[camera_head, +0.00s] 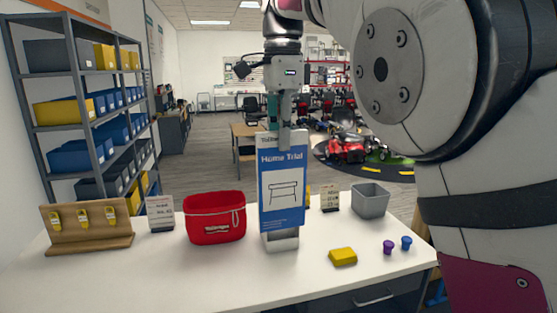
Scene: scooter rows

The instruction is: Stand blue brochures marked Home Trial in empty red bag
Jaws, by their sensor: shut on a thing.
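My gripper (285,138) is shut on the top edge of a blue brochure (282,190). The brochure is upright and reads "Home Trial", with a line drawing on a white panel. It hangs in front of or just above a small light holder (281,240); I cannot tell whether its lower edge is clear of it. The red bag (214,232) stands on the white table to the left of the brochure. Its front and rim show, but its inside is mostly hidden. Any brochures behind the held one are hidden.
On the table (190,277) stand a wooden key board (88,238), a sign card (160,213), another card (330,199), a grey bin (369,204), a yellow block (343,257), and purple (388,247) and blue (406,243) pegs. The front left of the table is clear.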

